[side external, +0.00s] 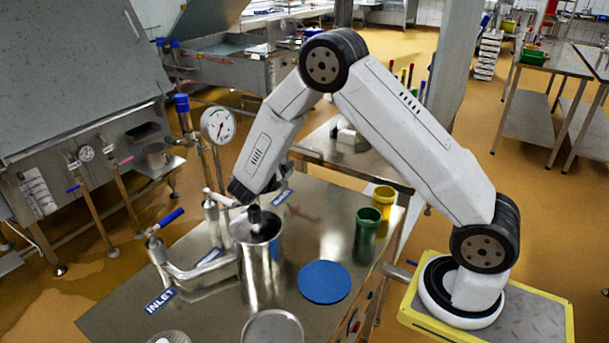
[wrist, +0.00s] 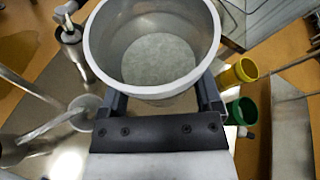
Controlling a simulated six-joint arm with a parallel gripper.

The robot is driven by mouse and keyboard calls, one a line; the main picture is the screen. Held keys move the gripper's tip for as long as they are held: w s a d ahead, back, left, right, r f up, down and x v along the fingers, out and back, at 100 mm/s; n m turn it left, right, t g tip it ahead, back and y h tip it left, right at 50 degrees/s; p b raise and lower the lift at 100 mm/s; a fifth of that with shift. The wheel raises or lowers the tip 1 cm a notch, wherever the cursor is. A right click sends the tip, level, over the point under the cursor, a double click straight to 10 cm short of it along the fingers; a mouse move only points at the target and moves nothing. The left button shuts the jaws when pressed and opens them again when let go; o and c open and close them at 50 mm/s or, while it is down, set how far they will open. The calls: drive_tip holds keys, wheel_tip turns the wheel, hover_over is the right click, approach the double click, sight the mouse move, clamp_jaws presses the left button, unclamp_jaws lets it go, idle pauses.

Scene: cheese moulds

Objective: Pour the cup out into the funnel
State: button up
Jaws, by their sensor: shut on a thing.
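My gripper (wrist: 160,100) is shut on a grey metal cup (wrist: 94,38), with one finger on each side of its wall. The cup is open at the top, and a pale, speckled surface (wrist: 160,60) shows inside; I cannot tell whether it is contents or the cup floor. In the side view the shiny cylindrical cup (side external: 262,275) is upright below my gripper (side external: 256,216). I cannot tell whether it touches the steel bench. I cannot make out a funnel with certainty; a round pale piece (wrist: 85,113) shows left of the gripper in the wrist view.
A blue disc (side external: 325,282) lies on the steel bench (side external: 318,212), with green (side external: 366,238) and yellow (side external: 384,197) cups behind it. Left of the metal cup stand pipework with a blue-handled lever (side external: 168,219) and a dial gauge (side external: 218,125). A grey round piece (side external: 272,331) is at the front.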

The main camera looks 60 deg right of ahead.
drive_tip(key=shift+w+a+r+n, duration=0.2)
drive_tip(key=shift+w+n, duration=0.1)
drive_tip(key=shift+w+a+f+n+g+h, duration=0.3)
drive_tip(key=shift+w+n+h, duration=0.2)
drive_tip(key=shift+n+h, duration=0.15)
drive_tip(key=shift+r+n+h, duration=0.25)
drive_tip(key=shift+r+n, duration=0.25)
drive_tip(key=shift+n, duration=0.25)
drive_tip(key=shift+r+n+g+h, duration=0.2)
drive_tip(key=shift+r+n+h, duration=0.45)
drive_tip(key=shift+n, duration=0.4)
drive_tip(key=shift+r+n+g+h, duration=0.2)
drive_tip(key=shift+r+n+h, duration=0.25)
drive_tip(key=shift+r+n, duration=0.45)
idle(0.5)
drive_tip(key=shift+w+a+f+n, duration=0.1)
drive_tip(key=shift+w+f+n, duration=0.1)
drive_tip(key=shift+f+n, duration=0.55)
idle(0.4)
drive_tip(key=shift+w+a+r+n+t+h+b, duration=0.15)
drive_tip(key=shift+r+n+t+h, duration=0.2)
drive_tip(key=shift+n, duration=0.45)
drive_tip(key=shift+w+a+r+n+t+h+b, duration=0.1)
drive_tip(key=shift+w+r+n+h, duration=0.15)
drive_tip(key=shift+r+n, duration=0.4)
drive_tip(key=shift+w+a+r+n+t+h+b, duration=0.1)
drive_tip(key=shift+r+n+t+h, duration=0.25)
drive_tip(key=shift+n, duration=0.6)
